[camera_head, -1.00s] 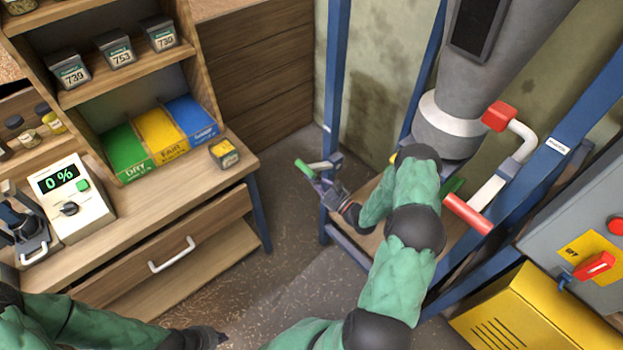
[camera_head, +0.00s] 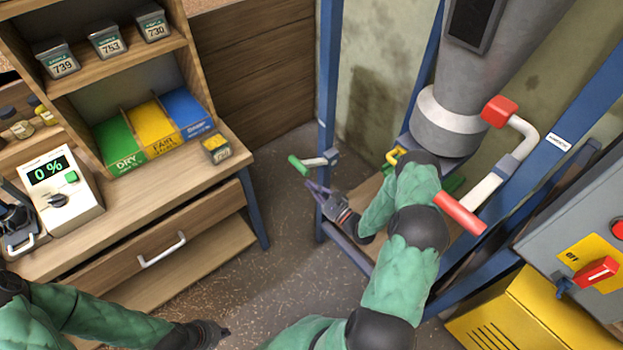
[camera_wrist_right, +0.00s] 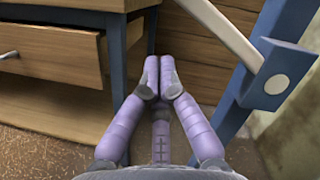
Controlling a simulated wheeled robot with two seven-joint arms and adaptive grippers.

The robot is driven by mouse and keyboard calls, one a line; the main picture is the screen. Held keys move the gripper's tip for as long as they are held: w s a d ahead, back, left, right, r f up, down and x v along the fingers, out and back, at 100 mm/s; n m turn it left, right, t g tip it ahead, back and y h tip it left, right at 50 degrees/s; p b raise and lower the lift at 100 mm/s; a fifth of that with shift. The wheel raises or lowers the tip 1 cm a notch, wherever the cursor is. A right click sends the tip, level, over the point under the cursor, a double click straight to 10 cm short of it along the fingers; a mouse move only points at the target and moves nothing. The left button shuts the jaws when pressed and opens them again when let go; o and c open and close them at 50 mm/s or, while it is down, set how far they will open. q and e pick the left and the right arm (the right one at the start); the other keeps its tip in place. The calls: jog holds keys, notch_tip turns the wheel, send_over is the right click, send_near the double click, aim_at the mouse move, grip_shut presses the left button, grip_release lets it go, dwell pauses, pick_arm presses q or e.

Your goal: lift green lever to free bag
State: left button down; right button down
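The green lever (camera_head: 298,165) has a green grip on a white arm, joined to a bracket on the blue frame post. In the right wrist view, the lever's white arm (camera_wrist_right: 226,32) shows at the upper right, apart from the fingers. My right gripper (camera_head: 311,187) is just below the lever; in the wrist view its purple fingertips (camera_wrist_right: 160,66) are together with nothing between them. My left gripper (camera_head: 222,333) is low at the picture's bottom, away from the lever; its fingers are too dark to read. I cannot make out a bag; my right arm covers part of the frame.
The blue frame (camera_head: 328,100) surrounds a grey chute (camera_head: 455,120). A red-handled lever (camera_head: 460,213) and a yellow hook (camera_head: 394,157) are nearby. A wooden desk (camera_head: 120,225) stands left, a grey control box (camera_head: 575,225) right. Floor between desk and frame is clear.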

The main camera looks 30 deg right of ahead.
jog(key=a+p+v, duration=0.1)
jog(key=v, duration=0.6)
jog(key=shift+s, duration=0.25)
jog(key=shift+w+a+f, duration=0.1)
jog(key=shift+a+f, duration=0.05)
